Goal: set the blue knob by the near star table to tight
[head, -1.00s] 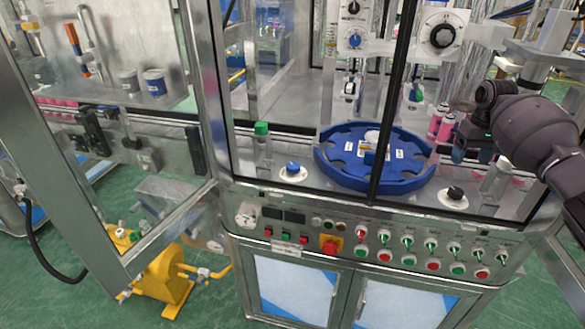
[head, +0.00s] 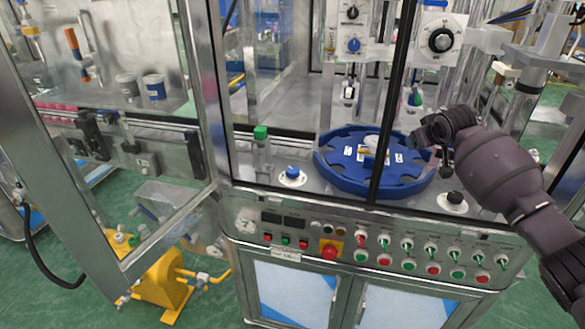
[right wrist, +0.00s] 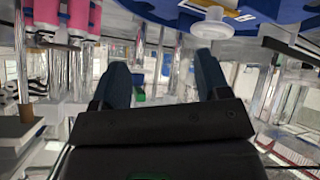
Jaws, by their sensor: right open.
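The blue knob (head: 292,172) stands on a round white base on the machine deck, left of the near star table. The near star table (head: 340,178) is a blue notched disc with a white hub and small labels. My right gripper (head: 441,165) is at the right edge of the star table, well to the right of the blue knob. In the right wrist view its two fingers (right wrist: 163,85) are apart with nothing between them. Part of the blue star table shows at the top right of that view (right wrist: 290,10). My left gripper is not in view.
A black knob (head: 454,198) sits on a white base at the deck's right. A dark upright frame bar (head: 392,100) crosses before the star table. A button panel (head: 370,250) runs along the front. Pink bottles (right wrist: 62,15) show in the wrist view.

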